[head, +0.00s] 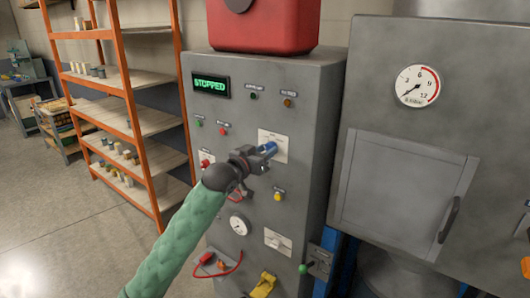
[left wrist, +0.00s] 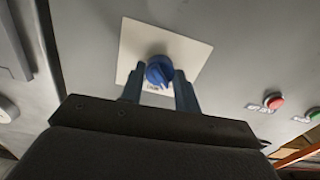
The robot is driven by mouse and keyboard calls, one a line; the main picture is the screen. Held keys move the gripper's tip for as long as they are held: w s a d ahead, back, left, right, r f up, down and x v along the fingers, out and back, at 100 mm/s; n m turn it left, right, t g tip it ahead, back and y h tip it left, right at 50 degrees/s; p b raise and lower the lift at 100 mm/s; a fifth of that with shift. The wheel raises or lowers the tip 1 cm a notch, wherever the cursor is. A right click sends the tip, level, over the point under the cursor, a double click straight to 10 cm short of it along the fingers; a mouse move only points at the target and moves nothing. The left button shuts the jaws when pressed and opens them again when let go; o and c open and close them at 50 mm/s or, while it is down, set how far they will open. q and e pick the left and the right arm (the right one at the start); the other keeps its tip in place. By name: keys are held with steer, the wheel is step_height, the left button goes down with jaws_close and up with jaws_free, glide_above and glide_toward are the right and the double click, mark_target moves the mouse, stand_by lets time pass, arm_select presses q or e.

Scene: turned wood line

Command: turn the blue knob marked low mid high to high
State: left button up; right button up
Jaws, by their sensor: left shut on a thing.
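The blue knob (head: 268,148) sits on a pale label plate on the front of the grey control cabinet. It also shows in the left wrist view (left wrist: 159,70), in front of the pale plate (left wrist: 190,50). My left gripper (head: 257,154) is at the knob, with its two fingers (left wrist: 158,88) on either side of it, shut on it. Part of the lettering shows below the knob in the wrist view, but it is too small to read surely. The knob's pointer setting cannot be told. My right gripper is not in view.
The cabinet (head: 320,110) carries a green display (head: 210,86) reading STOPPED. A red button (head: 205,163), a yellow button (head: 279,196) and a gauge (head: 239,224) are close around my gripper. A grey machine with a dial (head: 417,86) stands right; an orange shelf (head: 140,130) stands left.

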arm_select(q)
steer(key=shift+m, duration=0.5)
steer(key=m+b, duration=0.1)
steer(key=m, duration=0.6)
steer(key=shift+m, duration=1)
steer(key=m, duration=0.3)
steer(key=shift+r, duration=0.1)
steer(key=shift+m, duration=2.3)
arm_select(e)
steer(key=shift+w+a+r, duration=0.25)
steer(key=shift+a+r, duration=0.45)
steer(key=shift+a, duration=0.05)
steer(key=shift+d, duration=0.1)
